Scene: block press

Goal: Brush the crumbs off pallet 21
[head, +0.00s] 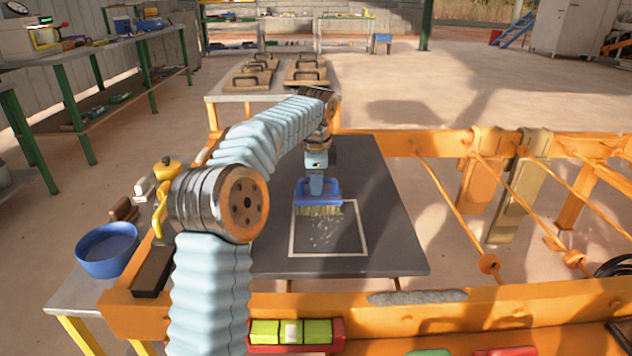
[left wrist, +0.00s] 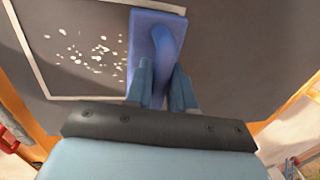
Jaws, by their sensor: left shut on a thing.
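A dark grey board (head: 392,245), which I take as pallet 21, lies flat in front of me with a white square outline on it. Pale crumbs (head: 322,236) are scattered inside the outline; they also show at the upper left in the left wrist view (left wrist: 92,50). My left gripper (head: 316,184) is shut on the handle of a blue brush (head: 304,199) with pale bristles. The brush is at the far part of the outline, bristles down, just beyond the crumbs. I cannot tell whether the bristles touch the board. My right gripper is out of view.
An orange frame with rods (head: 480,262) stands at the right, and its beam runs along the front. A blue bowl (head: 107,252) sits at the left. A red tray (head: 338,338) with yellow-green blocks is at the front. Handled boards (head: 248,78) lie on a table behind.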

